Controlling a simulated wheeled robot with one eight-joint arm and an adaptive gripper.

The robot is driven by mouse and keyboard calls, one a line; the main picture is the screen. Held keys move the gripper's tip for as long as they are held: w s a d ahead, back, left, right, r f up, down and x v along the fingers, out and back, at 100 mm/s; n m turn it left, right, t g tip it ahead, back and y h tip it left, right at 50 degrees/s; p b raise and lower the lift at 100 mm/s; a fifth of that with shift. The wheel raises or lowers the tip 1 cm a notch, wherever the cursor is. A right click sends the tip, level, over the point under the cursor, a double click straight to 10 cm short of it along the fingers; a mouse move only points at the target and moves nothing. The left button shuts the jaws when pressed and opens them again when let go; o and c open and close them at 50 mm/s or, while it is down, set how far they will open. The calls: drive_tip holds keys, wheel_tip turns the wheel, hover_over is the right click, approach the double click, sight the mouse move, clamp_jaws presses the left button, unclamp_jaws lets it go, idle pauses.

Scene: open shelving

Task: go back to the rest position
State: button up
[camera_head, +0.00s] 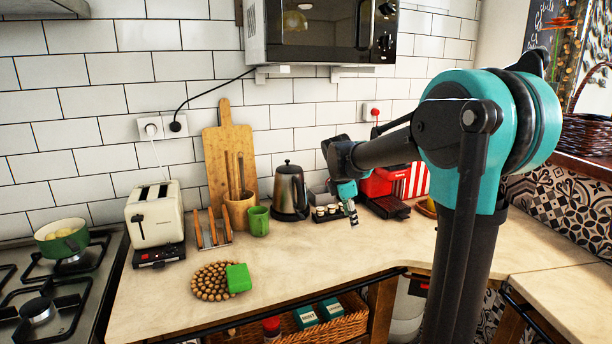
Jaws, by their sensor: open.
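My gripper (351,217) hangs at the end of my teal and black arm, pointing down over the counter (300,255). It is in front of a small dark tray of white-topped items (328,211) and left of a red machine (385,183). The gripper is small in this view. It is open, and nothing shows between its fingers. My arm reaches in from the right and hides part of the red machine and the wall.
A kettle (289,192), green mug (258,221), toast rack (212,232) and toaster (153,217) stand along the wall. A green block (238,278) sits on a beaded mat (205,283). A microwave (325,32) hangs above. The counter's front middle is clear.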

drive_tip(key=s+d+f+m+y, duration=0.1)
drive_tip(key=s+f+m, duration=0.4)
drive_tip(key=s, duration=0.4)
drive_tip(key=s+d+f+m+t+y, duration=0.1)
drive_tip(key=s+d+f+m, duration=0.1)
drive_tip(key=s+f+m, duration=0.4)
drive_tip(key=s+d+f+m, duration=0.2)
drive_tip(key=s+f+m, duration=0.4)
drive_tip(key=s+m, duration=0.3)
drive_tip(key=s, duration=0.3)
drive_tip(key=shift+s+y, duration=0.2)
drive_tip(key=shift+y, duration=0.2)
drive_tip(key=shift+o, duration=0.6)
